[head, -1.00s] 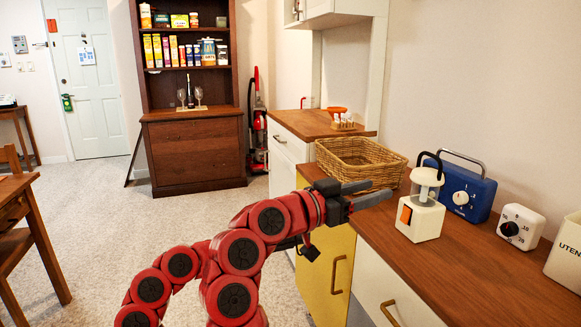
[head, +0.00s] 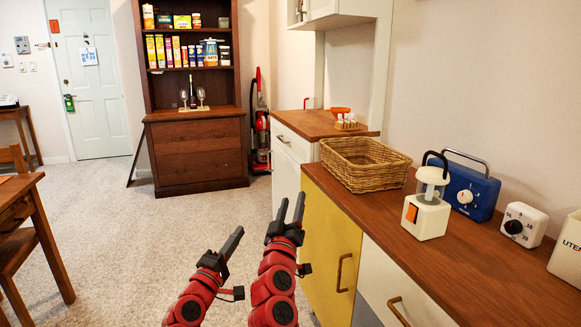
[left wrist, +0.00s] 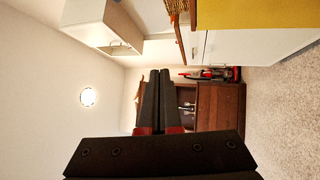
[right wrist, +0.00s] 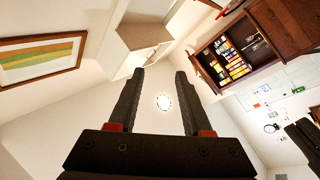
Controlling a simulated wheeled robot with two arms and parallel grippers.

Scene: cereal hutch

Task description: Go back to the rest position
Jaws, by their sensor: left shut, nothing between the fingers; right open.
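My left gripper (head: 236,236) is in the lower middle of the head view, raised in front of the counter, with its fingers together and empty. In the left wrist view (left wrist: 159,73) its two dark fingers lie side by side. My right gripper (head: 291,203) is just right of it in the head view, fingers pointing up and apart. In the right wrist view (right wrist: 160,74) its fingers are wide apart with nothing between them. Both grippers are clear of the counter objects.
The wooden counter (head: 440,260) holds a wicker basket (head: 362,165), a white dispenser (head: 427,215), a blue radio (head: 465,190) and a white timer (head: 522,225). A yellow cabinet door (head: 328,245) is close right of my right gripper. A dark hutch (head: 197,158) stands beyond open carpet.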

